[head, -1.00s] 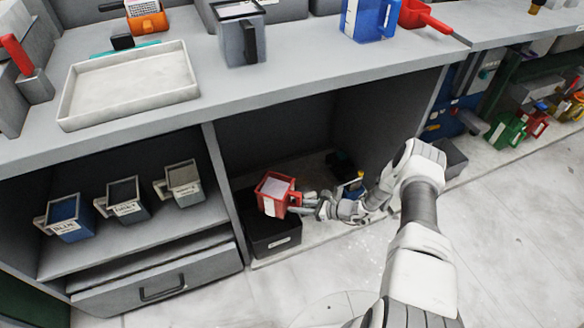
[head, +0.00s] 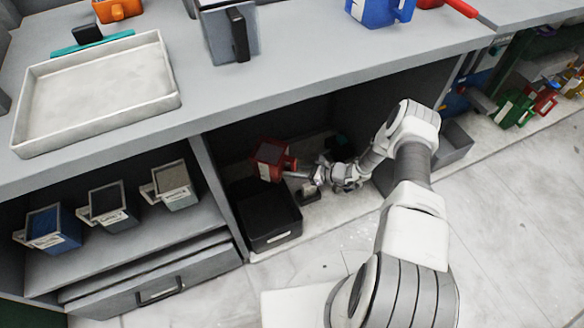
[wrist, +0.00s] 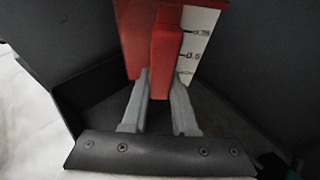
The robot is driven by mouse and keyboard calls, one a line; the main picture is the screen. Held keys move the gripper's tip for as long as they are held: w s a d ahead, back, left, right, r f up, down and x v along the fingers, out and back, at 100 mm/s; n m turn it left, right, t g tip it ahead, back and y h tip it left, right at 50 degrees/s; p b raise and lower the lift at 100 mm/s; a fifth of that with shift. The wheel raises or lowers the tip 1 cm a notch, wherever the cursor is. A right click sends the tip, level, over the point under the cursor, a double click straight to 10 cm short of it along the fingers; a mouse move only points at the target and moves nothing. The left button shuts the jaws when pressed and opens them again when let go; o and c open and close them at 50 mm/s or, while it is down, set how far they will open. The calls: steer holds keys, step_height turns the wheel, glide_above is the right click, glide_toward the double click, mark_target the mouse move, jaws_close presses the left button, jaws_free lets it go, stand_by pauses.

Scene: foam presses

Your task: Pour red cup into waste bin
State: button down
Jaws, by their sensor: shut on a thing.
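The red cup (head: 268,160) is in the open bay under the bench, at the back edge of the black waste bin (head: 264,237). My gripper (head: 293,175) reaches in from the right and is shut on the cup's handle. In the wrist view the red handle (wrist: 166,55) sits between the two fingers, with the cup and its white measuring scale (wrist: 198,45) behind it. The cup looks somewhat tilted in the head view. Its contents cannot be made out now. The bin's inside is dark, and what lies in it cannot be told.
The bay wall (head: 215,180) stands close to the left of the bin, and the bench top (head: 300,75) overhangs it. Several labelled cups, one of them blue (head: 53,228), stand on the left shelf. A grey box (head: 453,145) is at the right. Floor in front is clear.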

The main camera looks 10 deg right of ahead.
steer(key=shift+w+d+f+n+t+h, duration=0.2)
steer(key=shift+w+n+t, duration=0.15)
steer(key=shift+n, duration=0.1)
steer(key=shift+w+d+f+n+t+h, duration=0.15)
steer(key=shift+w+d+n+t+h, duration=0.1)
steer(key=shift+w+n, duration=0.15)
steer(key=n+t, duration=0.2)
steer(key=n, duration=0.2)
steer(key=n+t, duration=0.2)
steer(key=n, duration=0.2)
steer(key=n+t+y, duration=0.1)
steer(key=n+t, duration=0.1)
steer(key=n, duration=0.2)
steer(key=shift+w+d+n, duration=0.1)
steer(key=shift+w+n, duration=0.15)
steer(key=shift+s+a+r+n+t+y+p, duration=0.3)
steer(key=shift+s+r+n, duration=0.2)
steer(key=shift+n, duration=0.45)
steer(key=shift+s+a+r+n+t+y+p, duration=0.2)
steer(key=shift+s+r+n+t, duration=0.25)
steer(key=shift+n, duration=0.5)
steer(key=shift+r, duration=0.1)
steer(key=shift+w, duration=0.1)
